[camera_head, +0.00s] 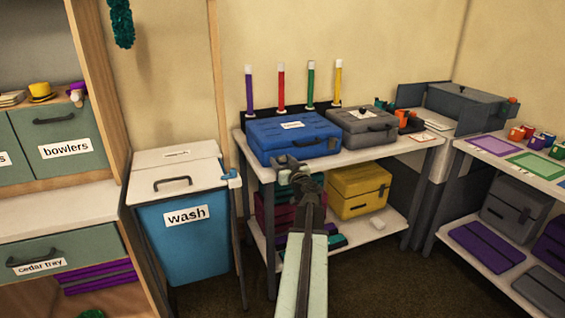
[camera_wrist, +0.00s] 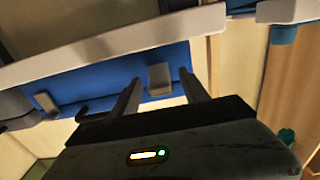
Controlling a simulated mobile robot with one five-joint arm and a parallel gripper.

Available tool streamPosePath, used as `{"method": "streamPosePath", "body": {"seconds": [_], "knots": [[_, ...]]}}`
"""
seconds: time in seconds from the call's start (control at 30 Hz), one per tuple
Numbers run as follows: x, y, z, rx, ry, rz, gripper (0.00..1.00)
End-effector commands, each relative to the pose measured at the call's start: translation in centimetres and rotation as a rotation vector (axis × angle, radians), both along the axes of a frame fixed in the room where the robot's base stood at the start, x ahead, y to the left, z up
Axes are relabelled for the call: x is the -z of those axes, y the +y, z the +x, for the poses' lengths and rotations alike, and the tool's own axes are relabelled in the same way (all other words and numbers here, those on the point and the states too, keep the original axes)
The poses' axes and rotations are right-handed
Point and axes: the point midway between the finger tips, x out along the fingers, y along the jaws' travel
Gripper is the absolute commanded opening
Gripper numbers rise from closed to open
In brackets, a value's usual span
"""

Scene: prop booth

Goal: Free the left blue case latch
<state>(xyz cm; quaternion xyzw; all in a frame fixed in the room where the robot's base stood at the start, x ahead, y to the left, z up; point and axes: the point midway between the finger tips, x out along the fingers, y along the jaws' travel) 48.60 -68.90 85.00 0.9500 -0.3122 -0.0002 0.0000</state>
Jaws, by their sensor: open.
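The blue case (camera_head: 290,136) lies shut on the white table, with a white label on its lid. Its blue front fills a band across the wrist view (camera_wrist: 100,84), which looks turned over. There, a grey latch (camera_wrist: 160,78) on the bin side, the case's left latch, appears between my fingertips. A second grey latch (camera_wrist: 47,103) is farther left in that view. My gripper (camera_head: 287,163) is open at the left part of the case front. Its two fingers (camera_wrist: 160,84) are apart, one on each side of the left latch in the picture; contact cannot be told.
A grey case (camera_head: 362,127) stands right beside the blue one. The table's front edge (camera_head: 345,158) runs close by my gripper. Coloured tubes (camera_head: 281,88) stand behind. A wash bin (camera_head: 185,245) is left, and a yellow case (camera_head: 358,190) sits on the lower shelf.

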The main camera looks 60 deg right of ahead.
Motion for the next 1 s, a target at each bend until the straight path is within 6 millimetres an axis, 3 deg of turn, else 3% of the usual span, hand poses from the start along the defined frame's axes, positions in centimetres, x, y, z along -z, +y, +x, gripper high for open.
{"method": "streamPosePath", "body": {"seconds": [0.13,0.3,0.33,0.57,0.8,1.0], "knots": [[0.0,0.1,-0.1,0.000,0.000,0.000,0.53],[0.0,0.1,-0.1,0.000,0.000,0.000,0.05],[0.0,0.1,-0.1,0.000,0.000,0.000,0.00],[1.0,0.1,0.0,-0.003,-0.033,-0.022,0.00],[2.6,0.2,0.0,-0.005,-0.182,-0.133,0.00],[2.6,0.2,0.0,-0.005,-0.285,-0.210,0.00]]}}
